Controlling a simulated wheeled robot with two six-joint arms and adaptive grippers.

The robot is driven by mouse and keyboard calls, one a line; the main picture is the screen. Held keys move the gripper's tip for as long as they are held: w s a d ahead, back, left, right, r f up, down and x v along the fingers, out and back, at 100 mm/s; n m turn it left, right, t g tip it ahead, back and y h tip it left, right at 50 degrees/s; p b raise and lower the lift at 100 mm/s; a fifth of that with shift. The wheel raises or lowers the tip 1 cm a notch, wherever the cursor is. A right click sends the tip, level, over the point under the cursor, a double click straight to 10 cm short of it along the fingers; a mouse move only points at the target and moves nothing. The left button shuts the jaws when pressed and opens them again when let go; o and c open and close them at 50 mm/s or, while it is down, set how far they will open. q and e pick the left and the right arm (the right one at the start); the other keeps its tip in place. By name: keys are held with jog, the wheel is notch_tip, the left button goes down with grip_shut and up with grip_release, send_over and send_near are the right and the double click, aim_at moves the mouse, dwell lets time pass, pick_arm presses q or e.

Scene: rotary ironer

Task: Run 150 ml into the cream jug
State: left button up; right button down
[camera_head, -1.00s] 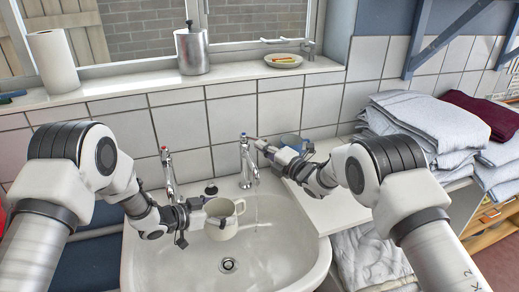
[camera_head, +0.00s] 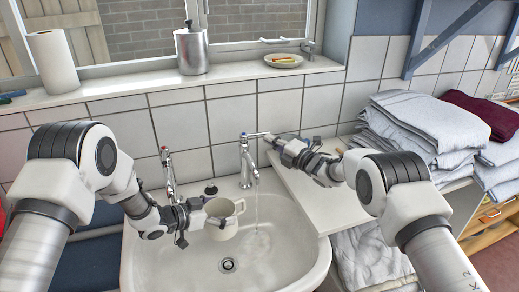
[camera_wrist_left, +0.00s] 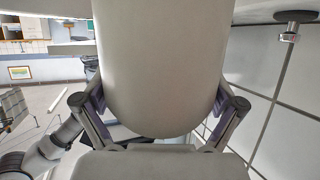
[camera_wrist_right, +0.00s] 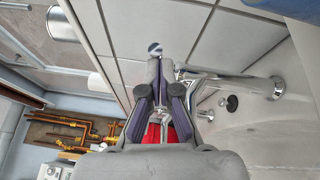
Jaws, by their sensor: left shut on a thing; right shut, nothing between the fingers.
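The cream jug (camera_head: 224,221) is held upright over the basin by my left gripper (camera_head: 203,216), which is shut on it. In the left wrist view the jug (camera_wrist_left: 160,60) fills the middle between the fingers. The right-hand tap (camera_head: 246,165) has a thin stream of water (camera_head: 257,210) falling from its spout, to the right of the jug and apart from it. My right gripper (camera_head: 270,140) is shut and empty beside the end of this tap's lever (camera_head: 256,135); I cannot tell whether they touch. The water level inside the jug is not visible.
The basin (camera_head: 290,255) has a drain (camera_head: 228,265) below the jug. A second tap (camera_head: 168,172) stands behind my left gripper. A white counter (camera_head: 325,205) lies to the right, with folded towels (camera_head: 425,120) beyond. A metal canister (camera_head: 191,50) stands on the sill.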

dwell(0.4)
pick_arm(q)
jog(key=shift+d, duration=0.1)
jog(key=shift+w+d, duration=0.25)
jog(key=w+d, duration=0.7)
jog(key=d, duration=0.3)
jog(key=shift+w, duration=0.4)
pick_arm(e)
jog(key=s+d+f, duration=0.1)
jog(key=s+d, duration=0.4)
jog(key=d, duration=0.5)
jog(key=shift+s+f, duration=0.15)
jog(key=shift+s, duration=0.25)
dwell(1.0)
